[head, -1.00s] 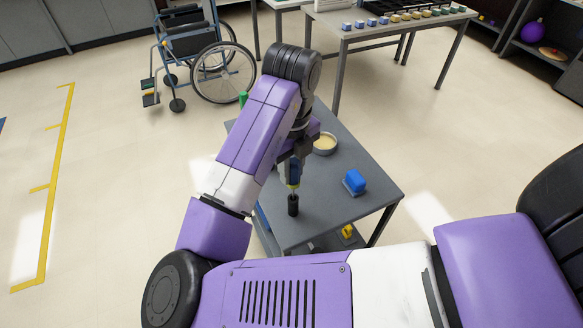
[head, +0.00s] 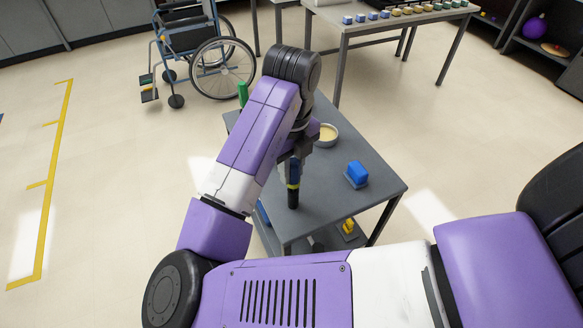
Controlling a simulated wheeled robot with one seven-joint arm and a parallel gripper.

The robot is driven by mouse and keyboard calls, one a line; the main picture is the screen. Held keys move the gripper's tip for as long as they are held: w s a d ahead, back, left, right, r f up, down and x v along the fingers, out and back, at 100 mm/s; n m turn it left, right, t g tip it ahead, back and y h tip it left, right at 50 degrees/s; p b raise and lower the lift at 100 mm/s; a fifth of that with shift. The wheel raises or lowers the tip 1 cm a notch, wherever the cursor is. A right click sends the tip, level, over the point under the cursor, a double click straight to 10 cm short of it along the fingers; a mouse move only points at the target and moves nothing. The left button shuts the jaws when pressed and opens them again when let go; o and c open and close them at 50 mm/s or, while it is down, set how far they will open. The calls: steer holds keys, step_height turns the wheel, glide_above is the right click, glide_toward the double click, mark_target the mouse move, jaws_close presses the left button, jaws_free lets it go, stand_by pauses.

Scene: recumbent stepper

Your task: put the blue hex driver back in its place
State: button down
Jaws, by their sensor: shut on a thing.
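My gripper (head: 293,171) points down over the near left part of the small grey table (head: 325,207). It is shut on a slim upright tool, which I take to be the blue hex driver (head: 293,186); a dark bluish part and a yellow band show below the jaws. A short black upright cylinder (head: 293,200) stands directly under the band, over the tabletop. The band and the cylinder meet in the picture; I cannot tell how far the tool sits inside it. My arm hides the upper part of the tool.
A blue block on a grey base (head: 357,174) stands right of my gripper. A round bowl (head: 327,134) is behind it. A green upright thing (head: 242,93) is at the table's back left. A yellow object (head: 348,228) is lower down.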

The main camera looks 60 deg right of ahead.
mark_target(292, 159)
steer(key=shift+f+b, duration=0.75)
steer(key=shift+f, duration=0.3)
steer(key=c, duration=1.1)
jaws_free()
steer(key=shift+r, duration=0.1)
steer(key=shift+r, duration=0.1)
step_height(292, 159, up, 8)
steer(key=shift+f+p, duration=0.2)
steer(key=shift+p, duration=0.2)
